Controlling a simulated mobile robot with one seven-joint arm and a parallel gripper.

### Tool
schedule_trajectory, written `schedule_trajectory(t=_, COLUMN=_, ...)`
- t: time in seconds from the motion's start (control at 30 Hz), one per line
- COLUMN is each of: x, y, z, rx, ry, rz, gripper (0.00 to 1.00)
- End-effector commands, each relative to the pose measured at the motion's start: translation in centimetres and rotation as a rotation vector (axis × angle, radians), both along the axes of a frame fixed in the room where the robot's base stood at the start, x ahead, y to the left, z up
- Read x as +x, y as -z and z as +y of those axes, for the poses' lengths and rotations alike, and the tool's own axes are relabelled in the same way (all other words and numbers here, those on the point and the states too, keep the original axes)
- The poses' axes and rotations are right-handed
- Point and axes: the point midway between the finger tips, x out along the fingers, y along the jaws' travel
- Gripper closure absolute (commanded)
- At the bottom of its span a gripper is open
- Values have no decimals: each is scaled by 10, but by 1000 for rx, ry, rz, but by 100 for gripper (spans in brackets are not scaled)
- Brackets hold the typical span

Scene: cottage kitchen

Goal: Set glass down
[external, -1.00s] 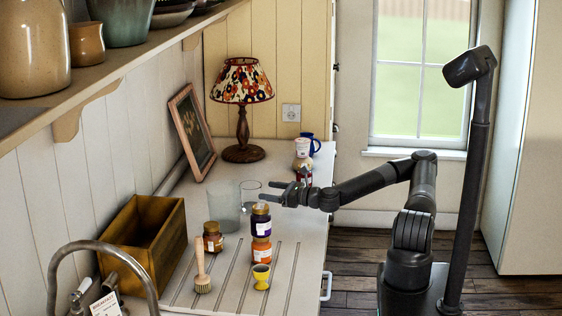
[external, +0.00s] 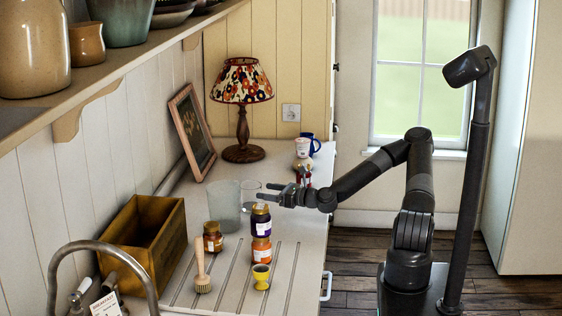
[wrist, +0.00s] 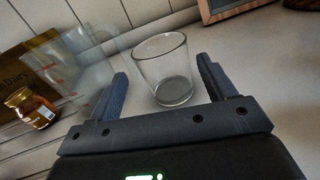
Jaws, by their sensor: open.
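A clear drinking glass (wrist: 165,72) stands upright on the white counter in the wrist view, beyond and between my gripper's spread fingers. My gripper (wrist: 163,85) is open and no finger visibly touches the glass. In the external view the glass (external: 250,190) is small, just left of my gripper (external: 270,192).
A clear jug (external: 225,204) stands left of the glass. A lamp (external: 243,125) and picture frame (external: 190,132) stand behind.

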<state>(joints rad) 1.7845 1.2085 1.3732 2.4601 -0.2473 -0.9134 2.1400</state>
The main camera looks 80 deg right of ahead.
Motion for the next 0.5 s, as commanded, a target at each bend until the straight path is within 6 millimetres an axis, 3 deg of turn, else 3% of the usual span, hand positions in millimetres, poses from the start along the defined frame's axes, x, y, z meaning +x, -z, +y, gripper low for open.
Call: schedule_trajectory(t=0.5, x=51, y=-3, z=-11, rx=-3, ry=-1, rz=1, gripper=24)
